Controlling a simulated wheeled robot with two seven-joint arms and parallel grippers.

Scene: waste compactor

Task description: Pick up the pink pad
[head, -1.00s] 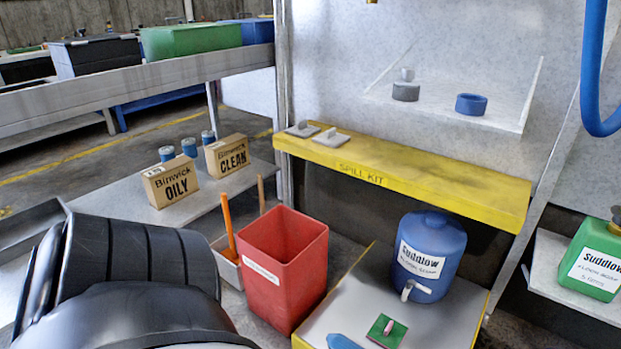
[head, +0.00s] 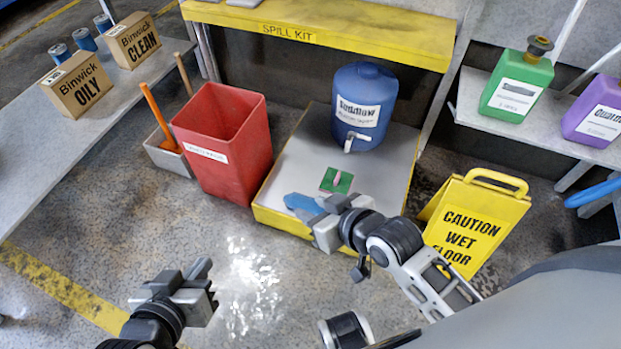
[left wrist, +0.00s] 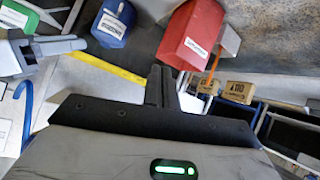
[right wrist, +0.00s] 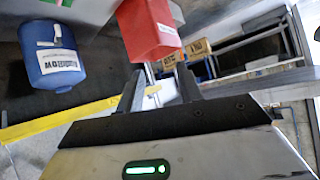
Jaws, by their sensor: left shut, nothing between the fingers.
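A small pink pad (head: 337,179) lies on a green square (head: 329,186) on the grey top of the low yellow-edged platform (head: 290,178), in front of the blue jug (head: 363,105). My right gripper (head: 322,220) is open and empty, just nearer than the green square and apart from it; its parted fingers show in the right wrist view (right wrist: 160,88). My left gripper (head: 207,285) is shut and empty over the floor at lower left; its closed fingers show in the left wrist view (left wrist: 161,88). I cannot make out the pink pad in either wrist view.
A blue item (head: 303,203) lies on the platform beside my right gripper. A red bin (head: 225,140) stands left of the platform, a yellow wet-floor sign (head: 470,222) right of it. A yellow spill kit shelf (head: 320,28) is behind. Floor between my grippers is clear.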

